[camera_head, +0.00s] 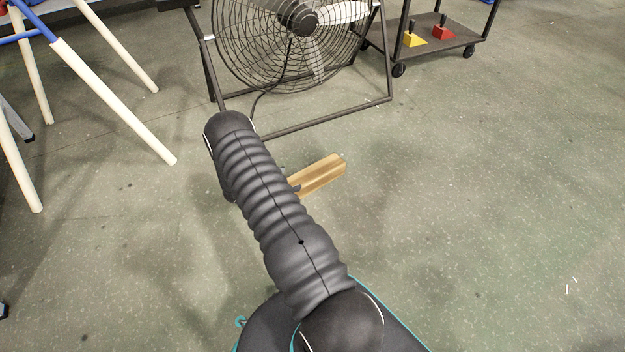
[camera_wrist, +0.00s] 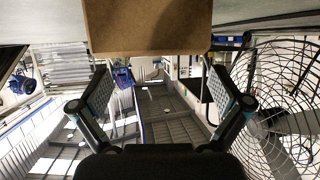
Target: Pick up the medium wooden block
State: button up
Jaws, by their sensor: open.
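The wooden block (camera_head: 322,175) is a light brown, grained bar low over or on the floor, just right of my arm in the head view. Its left end is hidden behind the arm. In the wrist view the brown block (camera_wrist: 150,25) fills the top middle, cut off by the frame's edge. My gripper (camera_wrist: 158,68) is open, with one finger on each side and nothing between the pads. The block's near face lies at or just beyond the fingertips; contact cannot be told. In the head view my gripper is mostly hidden by the arm.
A black wire fan (camera_head: 297,45) on a metal frame stands behind the block. A dark cart (camera_head: 440,38) carries a yellow and a red piece at the back right. Pale sawhorse legs (camera_head: 115,100) stand at the left.

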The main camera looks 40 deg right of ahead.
aim_at(307, 175)
jog(key=x, duration=0.2)
jog(key=shift+d+f, duration=0.15)
jog(key=shift+d, duration=0.1)
jog(key=shift+s+b+x, duration=0.15)
jog(key=shift+b+x, duration=0.1)
jog(key=shift+x, duration=1.1)
jog(key=shift+s+b+x, duration=0.1)
jog(key=shift+b+x, duration=0.1)
jog(key=shift+x, duration=1.1)
jog(key=shift+w, duration=0.1)
jog(key=c, duration=1.7)
jog(key=shift+c, duration=0.2)
jog(key=shift+r, duration=0.2)
